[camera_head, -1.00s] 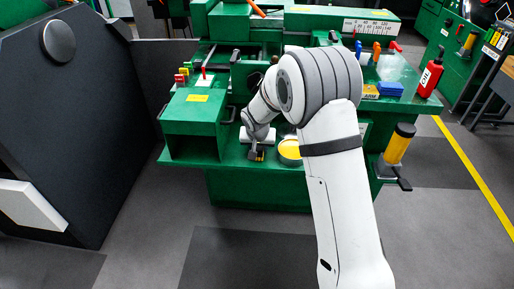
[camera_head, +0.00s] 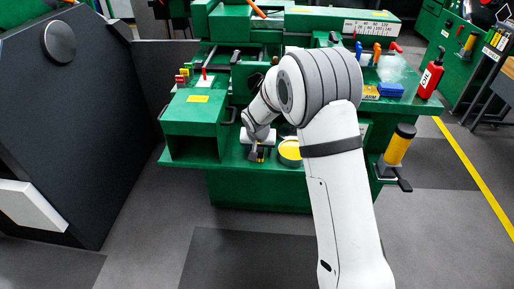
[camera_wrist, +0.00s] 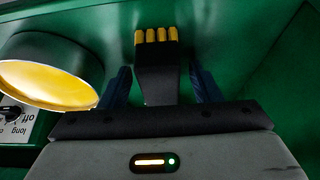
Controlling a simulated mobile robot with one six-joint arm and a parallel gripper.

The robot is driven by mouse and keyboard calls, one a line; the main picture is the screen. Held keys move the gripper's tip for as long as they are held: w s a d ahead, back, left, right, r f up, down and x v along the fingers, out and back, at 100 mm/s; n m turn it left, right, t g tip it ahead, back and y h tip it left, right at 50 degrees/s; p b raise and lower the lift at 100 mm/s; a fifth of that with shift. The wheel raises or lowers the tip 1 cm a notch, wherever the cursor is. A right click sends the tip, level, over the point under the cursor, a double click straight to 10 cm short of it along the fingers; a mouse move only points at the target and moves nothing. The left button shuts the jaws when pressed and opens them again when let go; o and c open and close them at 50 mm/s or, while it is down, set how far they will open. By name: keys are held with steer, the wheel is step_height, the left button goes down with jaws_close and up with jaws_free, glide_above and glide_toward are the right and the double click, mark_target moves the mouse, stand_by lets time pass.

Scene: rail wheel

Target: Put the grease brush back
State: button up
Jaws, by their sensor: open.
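The grease brush, a dark block with a row of yellow bristle tufts (camera_wrist: 157,72), stands out between my fingers in the wrist view. My gripper (camera_wrist: 159,68) has two blue fingers, one on each side of the brush, with a visible gap on both sides. In the head view, my gripper (camera_head: 257,155) is low over the green ledge, and the brush there is too small to make out clearly. A round tin with a yellow top (camera_wrist: 50,82) is left of my fingers in the wrist view. In the head view, the tin (camera_head: 290,152) stands just right of my gripper.
A green open-fronted box (camera_head: 195,125) stands left of my gripper on the ledge (camera_head: 225,166). A red bottle (camera_head: 430,78) and a blue block (camera_head: 390,89) are on the right. A yellow cylinder (camera_head: 398,148) hangs at the right edge. A labelled panel (camera_wrist: 14,118) lies behind the tin.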

steer(key=v, duration=1.2)
steer(key=s+d+r, duration=0.5)
steer(key=s+d, duration=0.2)
steer(key=d, duration=0.1)
steer(key=s+d+g, duration=0.1)
steer(key=s+d, duration=0.4)
steer(key=s, duration=0.6)
steer(key=s+d+r+g, duration=0.1)
steer(key=s+d, duration=0.4)
steer(key=s, duration=0.7)
steer(key=shift+d+r+g, duration=0.3)
steer(key=shift+r, duration=0.05)
steer(key=shift+r+p, duration=0.1)
steer(key=shift+p, duration=0.2)
step_height(320, 180, up, 9)
steer(key=p, duration=0.8)
steer(key=shift+s, duration=0.25)
